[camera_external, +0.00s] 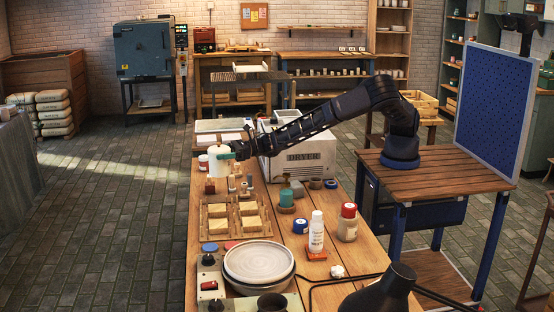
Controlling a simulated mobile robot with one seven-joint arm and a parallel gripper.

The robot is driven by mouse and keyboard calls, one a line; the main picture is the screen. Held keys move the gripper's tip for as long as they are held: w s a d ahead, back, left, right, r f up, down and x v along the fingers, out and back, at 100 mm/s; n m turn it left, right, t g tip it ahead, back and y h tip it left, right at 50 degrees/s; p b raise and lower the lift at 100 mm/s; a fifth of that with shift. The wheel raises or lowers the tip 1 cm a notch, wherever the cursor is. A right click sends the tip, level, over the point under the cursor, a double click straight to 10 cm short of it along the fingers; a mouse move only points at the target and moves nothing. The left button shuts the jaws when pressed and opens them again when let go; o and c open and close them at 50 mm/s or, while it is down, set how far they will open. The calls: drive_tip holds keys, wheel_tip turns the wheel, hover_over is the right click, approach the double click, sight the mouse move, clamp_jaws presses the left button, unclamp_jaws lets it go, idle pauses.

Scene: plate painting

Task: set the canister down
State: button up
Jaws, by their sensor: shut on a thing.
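A white canister (217,165) is at the far left part of the long wooden table (262,206). My gripper (232,151) is at its right side, at the end of my outstretched black arm, and is shut on it. A teal patch shows beside the canister's upper part, and I cannot tell if it belongs to the canister. The canister looks upright. Its lower end is close to the tabletop, but I cannot tell if it touches. The fingertips are small and partly hidden.
A small red-and-white jar (203,163) stands just left of the canister. Small bottles (232,184) stand in front of it. A white machine (301,152) is to the right. A wooden tray with blocks (247,227), a white bottle (317,232) and stacked plates (259,262) are nearer.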

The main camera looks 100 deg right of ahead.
drive_tip(key=s+d+m+h, duration=0.1)
drive_tip(key=d+h, duration=0.3)
drive_tip(key=d, duration=1.6)
drive_tip(key=shift+s+d+f+m, duration=0.3)
drive_tip(key=shift+d+f+m, duration=0.15)
drive_tip(key=shift+m, duration=0.35)
drive_tip(key=shift+a, duration=0.1)
wheel_tip(320, 180, up, 11)
drive_tip(key=shift+w+a+f+m+g+h, duration=0.8)
drive_tip(key=shift+f+m+h, duration=0.85)
drive_tip(key=shift+f+h, duration=1)
drive_tip(key=shift+w+a+f+m+g+h, duration=0.55)
drive_tip(key=shift+w+f+m+h, duration=0.45)
drive_tip(key=shift+f+m+h, duration=1.15)
drive_tip(key=s+a+r+m+g+h, duration=0.4)
drive_tip(key=a+r+m+g+h, duration=0.35)
drive_tip(key=r+g, duration=0.25)
wheel_tip(320, 180, down, 26)
drive_tip(key=shift+f, duration=0.25)
